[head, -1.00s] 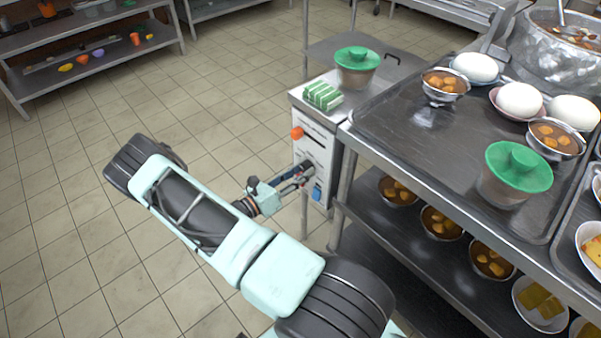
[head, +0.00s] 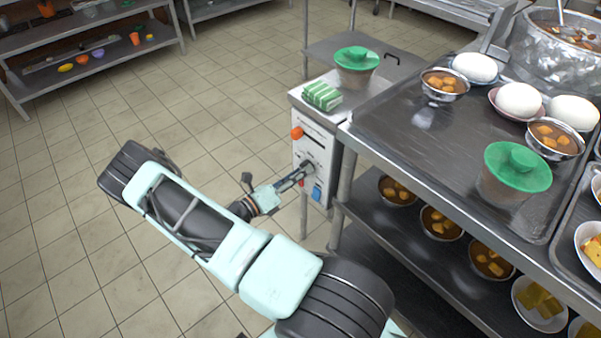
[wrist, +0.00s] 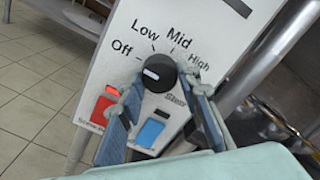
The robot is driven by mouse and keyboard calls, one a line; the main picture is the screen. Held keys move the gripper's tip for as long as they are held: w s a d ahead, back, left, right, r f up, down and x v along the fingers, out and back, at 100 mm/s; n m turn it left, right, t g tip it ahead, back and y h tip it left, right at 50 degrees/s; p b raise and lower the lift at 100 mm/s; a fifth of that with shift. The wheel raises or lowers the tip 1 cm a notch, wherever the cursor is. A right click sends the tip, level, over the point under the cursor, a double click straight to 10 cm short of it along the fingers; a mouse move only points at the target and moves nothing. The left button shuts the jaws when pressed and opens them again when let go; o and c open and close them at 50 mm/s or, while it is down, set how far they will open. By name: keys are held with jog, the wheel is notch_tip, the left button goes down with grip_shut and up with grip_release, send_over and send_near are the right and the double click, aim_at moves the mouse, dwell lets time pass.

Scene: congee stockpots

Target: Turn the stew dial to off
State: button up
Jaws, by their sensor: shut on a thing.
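The stew dial (wrist: 155,70) is a round black knob with a white mark, on the light front panel of a control box (head: 314,147). Off, Low, Mid and High are printed around it, with a partly covered label beside it. The white mark is on the dial's left side, towards Off; I cannot tell whether it lines up exactly with the Off tick. My gripper (wrist: 161,80) is shut on the dial, one finger at its lower left and one at its right. In the head view my gripper (head: 305,170) reaches the panel and covers most of the dial.
Below the dial are a red switch (wrist: 105,104) and a blue switch (wrist: 150,133), close to my fingers. An orange knob (head: 297,133) is higher on the box. A metal table (head: 440,205) with bowls and lidded pots stands at right. The floor at left is clear.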

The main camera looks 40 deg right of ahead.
jog(key=o, duration=1.2)
jog(key=shift+c, duration=0.2)
jog(key=a, duration=1.2)
jog(key=shift+s, duration=0.45)
